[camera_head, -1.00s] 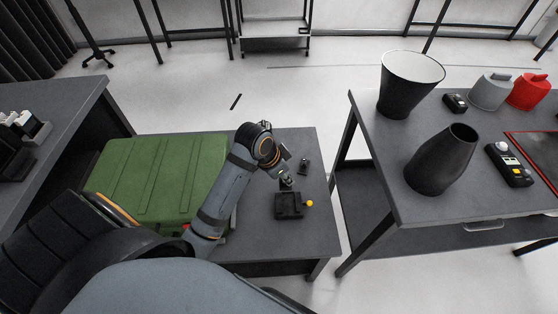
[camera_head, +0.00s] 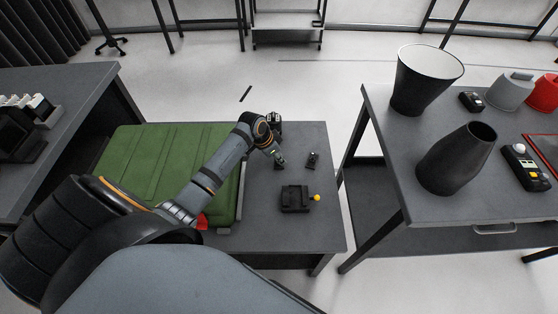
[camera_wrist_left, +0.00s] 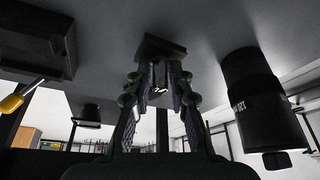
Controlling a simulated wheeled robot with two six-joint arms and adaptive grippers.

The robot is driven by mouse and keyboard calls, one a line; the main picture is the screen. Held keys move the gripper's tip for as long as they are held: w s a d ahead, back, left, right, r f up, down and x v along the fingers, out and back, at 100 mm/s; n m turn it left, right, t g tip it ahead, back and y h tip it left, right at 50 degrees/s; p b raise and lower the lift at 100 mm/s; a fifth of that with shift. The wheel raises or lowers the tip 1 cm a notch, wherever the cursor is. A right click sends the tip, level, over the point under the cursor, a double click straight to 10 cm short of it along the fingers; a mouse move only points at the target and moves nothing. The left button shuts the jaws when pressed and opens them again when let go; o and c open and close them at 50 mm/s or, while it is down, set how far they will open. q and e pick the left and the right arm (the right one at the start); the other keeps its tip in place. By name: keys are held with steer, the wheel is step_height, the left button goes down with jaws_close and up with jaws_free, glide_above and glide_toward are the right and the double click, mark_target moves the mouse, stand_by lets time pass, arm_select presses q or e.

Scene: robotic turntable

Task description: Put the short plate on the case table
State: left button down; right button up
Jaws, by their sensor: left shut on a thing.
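My left gripper (camera_head: 278,156) reaches over the case table (camera_head: 265,228), beside the green case. In the left wrist view my left gripper (camera_wrist_left: 160,88) is shut on a small dark piece with a flat square base (camera_wrist_left: 160,46), which I take for the short plate. The piece is close to the grey tabletop; I cannot tell whether it touches. In the head view the short plate (camera_head: 280,164) shows as a small dark shape under the fingers. My right gripper is out of view.
The green case (camera_head: 165,170) covers the table's left part. A black box (camera_head: 294,200) with a yellow knob, a small dark part (camera_head: 313,160) and a black cylinder (camera_wrist_left: 250,100) stand near the gripper. The right table (camera_head: 400,190) holds two dark vessels.

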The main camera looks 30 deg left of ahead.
arm_select(q)
steer(key=shift+f, duration=0.9)
steer(key=c, duration=1.2)
jaws_free()
steer(key=shift+f, duration=0.1)
steer(key=p+v, duration=0.2)
steer(key=v, duration=1)
